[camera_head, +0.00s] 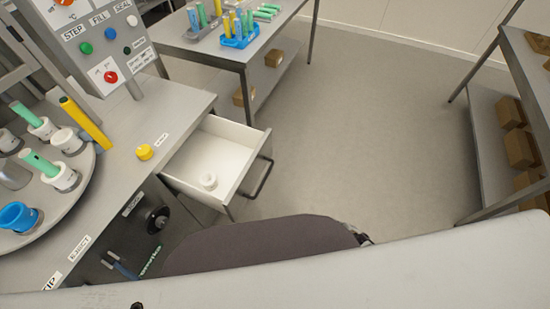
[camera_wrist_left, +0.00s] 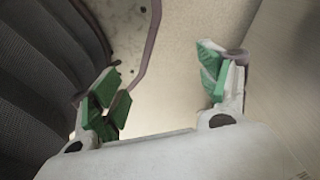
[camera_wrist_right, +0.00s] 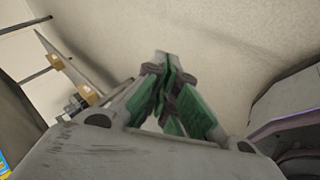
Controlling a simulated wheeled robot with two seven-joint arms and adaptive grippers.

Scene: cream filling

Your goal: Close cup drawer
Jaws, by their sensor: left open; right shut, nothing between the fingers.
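The cup drawer (camera_head: 205,172) is pulled out from the right side of the grey workbench in the head view. It has white walls and a dark bar handle (camera_head: 262,177) on its front. Neither gripper shows in the head view. In the left wrist view my left gripper (camera_wrist_left: 160,82) is open and empty, with green pads apart above bare floor. In the right wrist view my right gripper (camera_wrist_right: 166,62) is shut with its green-padded fingertips together and nothing between them. The drawer does not show in either wrist view.
A turntable (camera_head: 75,205) with white cups and coloured tubes is on the bench at left. A yellow button (camera_head: 144,152) sits near the drawer. A second table (camera_head: 215,45) with tube racks stands behind, a shelf (camera_head: 490,140) with boxes at right. The floor (camera_head: 350,120) between is clear.

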